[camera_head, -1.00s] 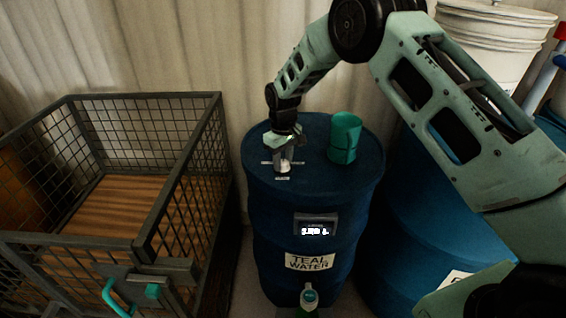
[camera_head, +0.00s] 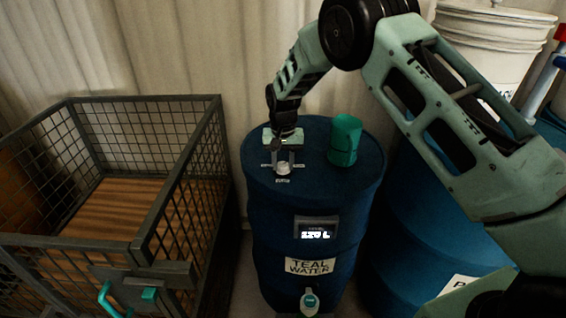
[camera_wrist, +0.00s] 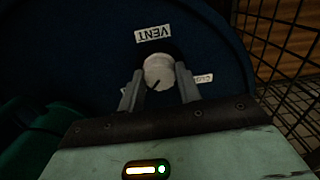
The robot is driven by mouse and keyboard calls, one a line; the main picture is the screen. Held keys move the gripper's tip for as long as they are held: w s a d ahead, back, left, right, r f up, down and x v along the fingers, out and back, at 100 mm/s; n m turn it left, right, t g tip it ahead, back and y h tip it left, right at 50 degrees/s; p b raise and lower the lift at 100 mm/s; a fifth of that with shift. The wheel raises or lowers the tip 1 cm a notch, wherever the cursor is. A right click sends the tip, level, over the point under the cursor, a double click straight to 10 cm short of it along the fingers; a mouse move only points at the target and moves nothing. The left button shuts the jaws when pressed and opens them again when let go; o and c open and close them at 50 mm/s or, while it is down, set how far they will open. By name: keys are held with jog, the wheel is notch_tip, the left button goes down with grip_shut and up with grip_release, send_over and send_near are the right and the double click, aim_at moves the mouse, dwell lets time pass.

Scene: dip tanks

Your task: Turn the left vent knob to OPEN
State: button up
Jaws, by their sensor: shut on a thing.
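The vent knob (camera_head: 283,170) is a small pale round knob on top of the blue drum (camera_head: 265,205) labelled TEAL WATER. My gripper (camera_head: 283,165) is over it, pointing down. In the wrist view, the knob (camera_wrist: 158,68) sits between the two grey fingers of my gripper (camera_wrist: 160,76), which are shut on its sides. A dark pointer line on the knob points toward the gripper's palm, slightly left. A VENT label (camera_wrist: 153,33) reads upside down beyond the knob. Another label (camera_wrist: 203,78) by the right finger is partly hidden and not clearly readable.
A teal cylinder (camera_head: 345,140) stands on the drum lid, right of my gripper. A wire-mesh cage cart (camera_head: 180,190) stands close to the drum's left. Another blue drum (camera_head: 400,220) and a white bucket (camera_head: 485,60) are at the right. A corrugated wall (camera_head: 180,50) is behind.

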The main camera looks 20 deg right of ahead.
aim_at(283, 164)
jog(key=shift+m, duration=0.3)
jog(key=shift+r, duration=0.1)
jog(key=o, duration=1)
notch_tip(283, 164, up, 17)
jog(key=b, duration=0.2)
jog(key=shift+r, duration=0.2)
jog(key=s+a+r+n+y, duration=0.1)
jog(key=s+a+n, duration=0.1)
jog(key=s+a, duration=0.35)
jog(key=s+a+n, duration=0.2)
jog(key=s, duration=0.7)
jog(key=s+f+n, duration=0.2)
jog(key=s+n, duration=0.1)
jog(key=s, duration=1.1)
jog(key=s+d+f+n, duration=0.1)
jog(key=s+n, duration=0.3)
jog(key=s, duration=1)
jog(key=shift+d+f+n, duration=0.15)
jog(key=shift+f+n, duration=0.15)
jog(key=shift+f, duration=0.4)
